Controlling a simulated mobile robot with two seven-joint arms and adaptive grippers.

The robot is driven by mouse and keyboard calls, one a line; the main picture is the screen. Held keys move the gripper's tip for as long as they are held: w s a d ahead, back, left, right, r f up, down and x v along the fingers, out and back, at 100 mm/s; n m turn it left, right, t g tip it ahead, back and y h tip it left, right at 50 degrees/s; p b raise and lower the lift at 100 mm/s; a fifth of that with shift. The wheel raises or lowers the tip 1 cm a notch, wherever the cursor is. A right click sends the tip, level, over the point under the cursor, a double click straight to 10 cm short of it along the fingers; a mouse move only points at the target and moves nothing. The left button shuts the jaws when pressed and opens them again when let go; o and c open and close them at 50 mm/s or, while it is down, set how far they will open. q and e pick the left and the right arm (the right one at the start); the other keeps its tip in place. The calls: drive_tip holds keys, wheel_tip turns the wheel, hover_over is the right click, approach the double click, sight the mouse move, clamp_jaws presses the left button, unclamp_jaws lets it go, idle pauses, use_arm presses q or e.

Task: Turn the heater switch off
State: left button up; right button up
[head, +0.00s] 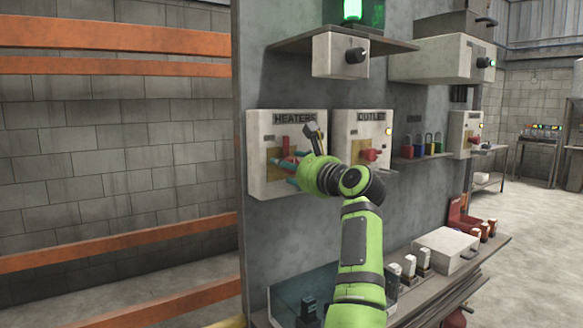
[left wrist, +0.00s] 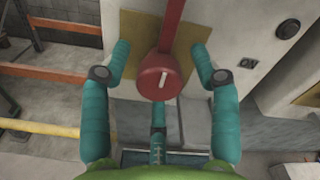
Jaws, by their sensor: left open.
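The heater switch is on a pale box labelled HEATERS (head: 258,180) on the grey panel. Its red lever (head: 286,144) stands upright in the head view, partly hidden low down by my left gripper. In the left wrist view the switch shows as a red round hub (left wrist: 153,77) with a white mark and a red arm running to the top edge, over a yellowish plate. My left gripper (head: 284,172) is at the front of this box. In the left wrist view its teal fingers (left wrist: 160,58) are spread open on either side of the hub, apparently not gripping it. My right gripper is out of view.
An OUTLET box (head: 343,128) with a red knob (head: 368,155) stands close to the right. A shelf box (head: 326,55) with a black knob is above. Coloured padlocks (head: 428,146) hang farther right. A lower shelf (head: 470,260) holds a white case. Orange rails (head: 120,67) are at left.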

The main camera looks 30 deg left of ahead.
use_arm(q)
drive_tip(key=v, duration=1.2)
drive_tip(key=shift+w+a, duration=0.1)
